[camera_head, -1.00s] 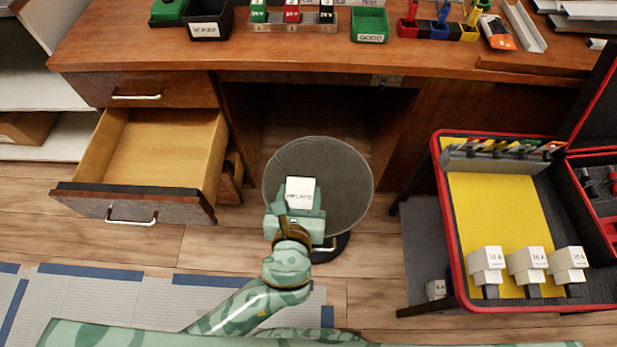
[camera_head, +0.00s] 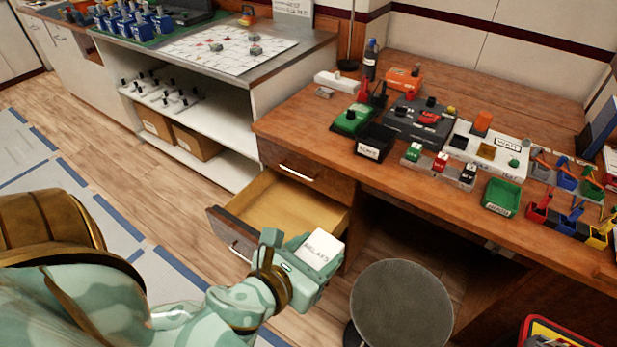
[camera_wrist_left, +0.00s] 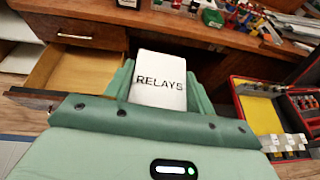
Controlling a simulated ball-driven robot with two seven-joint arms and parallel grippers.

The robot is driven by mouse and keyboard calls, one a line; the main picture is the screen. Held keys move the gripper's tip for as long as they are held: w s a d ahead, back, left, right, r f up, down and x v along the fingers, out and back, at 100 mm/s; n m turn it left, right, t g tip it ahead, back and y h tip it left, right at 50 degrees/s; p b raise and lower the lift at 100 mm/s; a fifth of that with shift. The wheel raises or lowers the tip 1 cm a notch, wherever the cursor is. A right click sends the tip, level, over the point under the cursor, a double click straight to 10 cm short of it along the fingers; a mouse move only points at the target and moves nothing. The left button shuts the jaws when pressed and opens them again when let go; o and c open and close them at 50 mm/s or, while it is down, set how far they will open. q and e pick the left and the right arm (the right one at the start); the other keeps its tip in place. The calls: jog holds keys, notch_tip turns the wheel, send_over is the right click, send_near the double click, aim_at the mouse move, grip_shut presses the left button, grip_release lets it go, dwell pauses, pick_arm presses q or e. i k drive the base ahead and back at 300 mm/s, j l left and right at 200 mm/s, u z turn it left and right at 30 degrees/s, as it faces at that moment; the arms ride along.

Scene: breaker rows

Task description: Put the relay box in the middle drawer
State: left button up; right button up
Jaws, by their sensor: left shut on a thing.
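The relay box is a white box (camera_head: 319,252) lettered "RELAYS". My left gripper (camera_head: 308,262) is shut on it and holds it up, to the right of the open drawer in the head view. In the left wrist view the box (camera_wrist_left: 158,82) stands between the two green fingers (camera_wrist_left: 158,92). The middle drawer (camera_head: 238,233) is pulled out below a shut top drawer (camera_head: 297,172). Its wooden inside looks empty where it shows; my gripper hides its near right part. The open drawer also shows at the left of the wrist view (camera_wrist_left: 70,72). My right gripper is not in view.
A round grey stool (camera_head: 402,307) stands right of the gripper, before the desk's knee space. The desk top (camera_head: 385,205) carries a black bin (camera_head: 374,143), a green tray (camera_head: 501,197) and other parts. White shelves (camera_head: 215,150) stand left of the drawers. A red-edged case (camera_head: 555,335) is at lower right.

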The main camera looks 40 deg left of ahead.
aim_at(291, 233)
jog(key=j+z, duration=0.5)
jog(key=z, duration=0.2)
jog(key=k+j+z, duration=0.1)
jog(key=z, duration=0.25)
jog(key=k+j+z, duration=0.1)
jog(key=j, duration=0.4)
jog(key=k+j+z, duration=0.1)
jog(key=k+j, duration=0.2)
jog(key=j, duration=0.15)
jog(key=k+j+z, duration=0.1)
jog(key=j, duration=0.4)
jog(key=k+j+z, duration=0.1)
jog(key=k+j, duration=0.25)
jog(key=k+j+z, duration=0.15)
jog(key=j, duration=0.35)
jog(key=k+j, duration=0.45)
